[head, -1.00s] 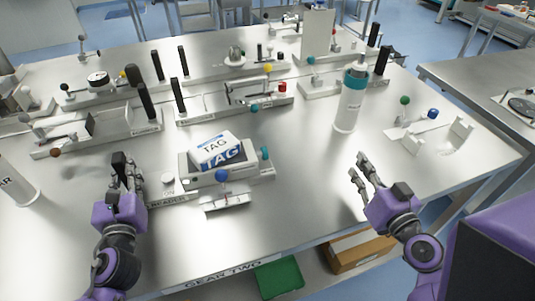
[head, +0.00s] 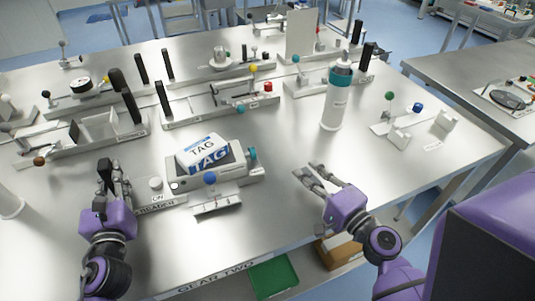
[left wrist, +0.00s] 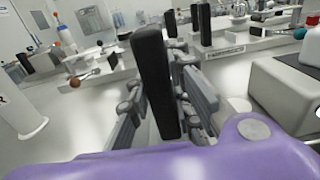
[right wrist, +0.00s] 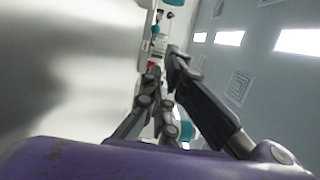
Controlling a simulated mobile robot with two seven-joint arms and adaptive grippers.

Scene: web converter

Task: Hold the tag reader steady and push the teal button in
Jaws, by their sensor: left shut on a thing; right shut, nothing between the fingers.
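The tag reader (head: 215,182) is a pale grey box on the near part of the table. A white-and-blue TAG box (head: 204,153) sits tilted on top of it. The teal button (head: 253,154) sticks out of its right side. My left gripper (head: 114,176) is shut on an upright black handle (left wrist: 155,80) at the left end of the reader's base. My right gripper (head: 307,172) is shut and empty, right of the teal button and apart from it, fingers pointing left toward the reader. A teal thing (right wrist: 185,130) shows partly behind its fingers in the right wrist view.
A white bottle with a teal cap (head: 336,100) stands behind my right gripper. Several fixtures with black handles line the back. The table between reader and right gripper is clear.

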